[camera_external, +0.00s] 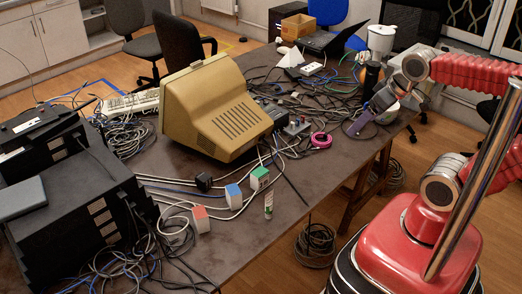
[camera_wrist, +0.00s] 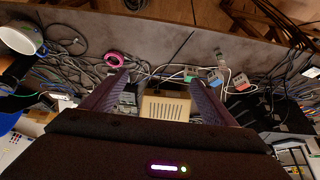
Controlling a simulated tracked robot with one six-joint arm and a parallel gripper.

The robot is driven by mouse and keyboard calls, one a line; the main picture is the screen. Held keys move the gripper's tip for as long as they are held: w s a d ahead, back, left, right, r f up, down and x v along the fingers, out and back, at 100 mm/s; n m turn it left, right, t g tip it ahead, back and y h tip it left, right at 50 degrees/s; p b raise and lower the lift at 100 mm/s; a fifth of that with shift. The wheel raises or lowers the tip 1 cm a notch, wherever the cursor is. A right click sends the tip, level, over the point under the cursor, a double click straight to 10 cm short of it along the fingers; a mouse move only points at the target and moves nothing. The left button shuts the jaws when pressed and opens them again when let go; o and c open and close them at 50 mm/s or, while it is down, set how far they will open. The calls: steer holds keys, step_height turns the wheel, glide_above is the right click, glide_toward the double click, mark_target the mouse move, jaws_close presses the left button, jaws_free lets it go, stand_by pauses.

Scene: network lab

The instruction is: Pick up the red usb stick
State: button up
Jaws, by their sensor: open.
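I cannot make out a clear red usb stick in either view. The red things that show are a small white block with a red face (camera_external: 201,219) near the table's front edge, also in the wrist view (camera_wrist: 241,83), and a pinkish-red ring (camera_external: 321,140). My gripper (camera_external: 363,122) is open and empty above the right part of the table, well apart from the red-faced block. In the wrist view its two dark fingers (camera_wrist: 162,82) are spread, with the beige monitor (camera_wrist: 166,106) showing between them.
A beige monitor (camera_external: 215,108) stands mid-table. Blue-faced (camera_external: 233,196) and green-faced (camera_external: 259,178) blocks and a small upright tube (camera_external: 268,205) stand near the red-faced block among loose cables. Black equipment (camera_external: 75,190) fills the left. Bare tabletop (camera_external: 310,185) shows along the front edge.

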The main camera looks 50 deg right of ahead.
steer(key=c, duration=1.7)
steer(key=shift+o, duration=0.2)
steer(key=w+d+f+t+h, duration=0.15)
steer(key=w+d+f, duration=0.25)
steer(key=w+d, duration=0.55)
steer(key=w+d+f+t+h, duration=0.1)
steer(key=w+d+f+t, duration=0.15)
steer(key=w+d, duration=0.65)
steer(key=w+d+f+t, duration=0.1)
steer(key=w+f, duration=0.2)
steer(key=f, duration=0.2)
steer(key=w+d+f+t+y, duration=0.1)
steer(key=w+d+f, duration=0.1)
steer(key=f, duration=0.3)
steer(key=w+d+f+t+y, duration=0.1)
steer(key=w+f, duration=0.2)
steer(key=f, duration=0.2)
steer(key=shift+w+d+t, duration=0.2)
steer(key=shift+w+t, duration=0.1)
steer(key=shift+w, duration=0.05)
steer(key=shift+f+y, duration=0.25)
steer(key=shift+f, duration=0.05)
